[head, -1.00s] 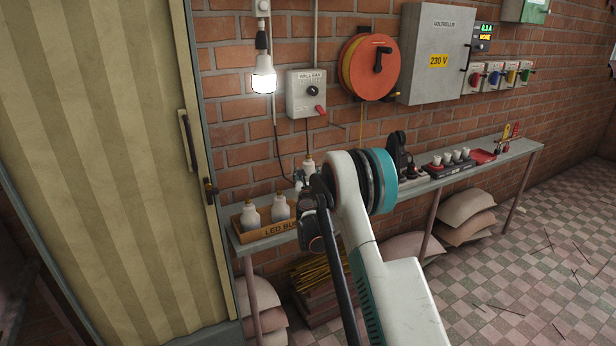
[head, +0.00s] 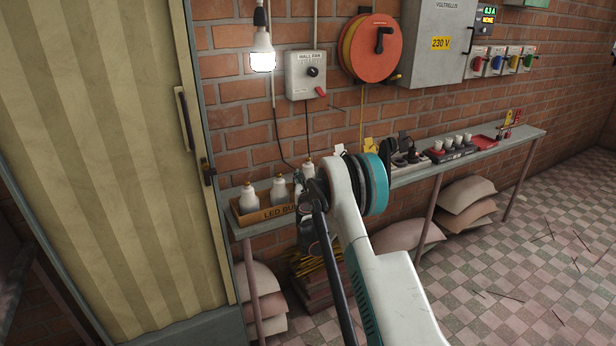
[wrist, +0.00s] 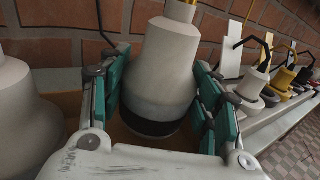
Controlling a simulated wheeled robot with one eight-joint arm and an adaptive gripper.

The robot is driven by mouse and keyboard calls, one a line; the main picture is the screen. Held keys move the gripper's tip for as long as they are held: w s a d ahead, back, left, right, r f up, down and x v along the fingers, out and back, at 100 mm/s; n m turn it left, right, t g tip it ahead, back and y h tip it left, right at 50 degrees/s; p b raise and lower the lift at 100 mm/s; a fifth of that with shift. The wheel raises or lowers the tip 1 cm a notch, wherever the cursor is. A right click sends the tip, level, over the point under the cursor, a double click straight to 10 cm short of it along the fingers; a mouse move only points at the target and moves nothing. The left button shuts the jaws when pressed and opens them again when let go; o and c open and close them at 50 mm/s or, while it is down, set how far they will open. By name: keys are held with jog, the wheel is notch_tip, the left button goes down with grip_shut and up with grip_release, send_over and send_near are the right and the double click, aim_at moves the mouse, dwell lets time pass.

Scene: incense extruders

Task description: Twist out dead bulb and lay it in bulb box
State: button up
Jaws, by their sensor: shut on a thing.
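My gripper (wrist: 162,92) is shut on the dead bulb (wrist: 163,65), a dull grey-white bulb with a dark band round its lower end and a brass cap on top. The bulb stands cap up, tilted slightly in the wrist view. In the head view the held bulb (head: 308,168) is at the right end of the bulb box (head: 276,214), and my arm hides most of the gripper. Brown box surface shows under it; I cannot tell whether it touches the bottom. Two other bulbs stand in the box, one at left (head: 249,199), one nearer (head: 278,190).
A lit bulb (head: 262,54) hangs from the wall above. The box stands on a narrow shelf (head: 410,178) with plugs and small parts farther right. A wall-fan switch (head: 305,75) and orange reel (head: 371,48) are above it. A yellow door (head: 105,150) is at left.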

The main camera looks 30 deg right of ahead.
jog(key=shift+f, duration=0.25)
jog(key=o, duration=1)
